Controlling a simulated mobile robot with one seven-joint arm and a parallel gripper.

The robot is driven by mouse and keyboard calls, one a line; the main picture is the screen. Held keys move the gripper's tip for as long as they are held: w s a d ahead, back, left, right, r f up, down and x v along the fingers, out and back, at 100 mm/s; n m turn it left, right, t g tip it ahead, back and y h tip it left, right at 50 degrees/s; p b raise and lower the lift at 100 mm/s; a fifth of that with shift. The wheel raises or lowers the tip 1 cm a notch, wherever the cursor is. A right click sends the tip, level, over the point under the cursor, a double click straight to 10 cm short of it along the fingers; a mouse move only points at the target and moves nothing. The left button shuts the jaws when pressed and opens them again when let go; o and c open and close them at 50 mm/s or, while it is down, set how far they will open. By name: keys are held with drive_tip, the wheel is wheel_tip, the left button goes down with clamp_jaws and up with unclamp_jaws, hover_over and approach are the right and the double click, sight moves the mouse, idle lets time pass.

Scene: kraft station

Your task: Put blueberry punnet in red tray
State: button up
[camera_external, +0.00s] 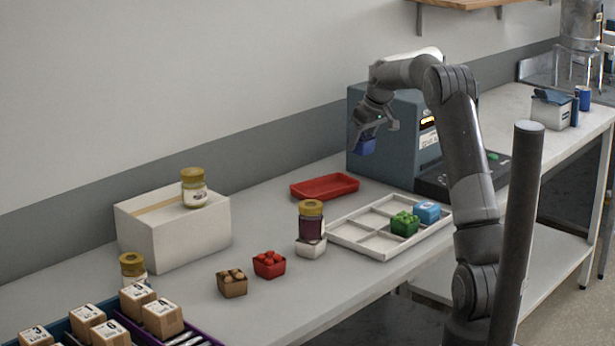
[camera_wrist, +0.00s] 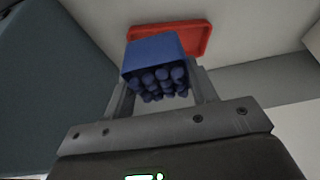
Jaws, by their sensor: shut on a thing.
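The blueberry punnet (camera_wrist: 155,62) is a small blue box with dark blue berries. My gripper (camera_wrist: 160,88) is shut on it, with a finger on each side. In the external view the punnet (camera_external: 366,146) hangs from my gripper (camera_external: 374,128) in the air, in front of the grey-blue machine. The red tray (camera_external: 325,187) lies empty on the counter, below and to the left of the punnet. In the wrist view the red tray (camera_wrist: 200,38) shows behind the punnet, which hides part of it.
A white divided tray (camera_external: 350,232) holds a green punnet (camera_external: 404,223) and a light blue box (camera_external: 427,211). The grey-blue machine (camera_external: 385,165) stands behind my gripper. A jar (camera_external: 311,220), a red punnet (camera_external: 269,264), a brown punnet (camera_external: 232,284) and a white carton (camera_external: 180,240) stand further left.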

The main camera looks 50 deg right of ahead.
drive_tip(key=shift+w+a+f, duration=1.2)
drive_tip(key=shift+w+f, duration=0.3)
drive_tip(key=shift+f, duration=0.3)
drive_tip(key=shift+w+a+f, duration=1.15)
drive_tip(key=shift+w+f, duration=0.35)
drive_tip(key=shift+f, duration=0.35)
drive_tip(key=shift+w+a+f, duration=1.2)
drive_tip(key=shift+w+f, duration=0.3)
drive_tip(key=shift+f, duration=0.3)
drive_tip(key=shift+f, duration=0.55)
drive_tip(key=o, duration=1.1)
drive_tip(key=shift+c, duration=0.2)
drive_tip(key=shift+r, duration=0.1)
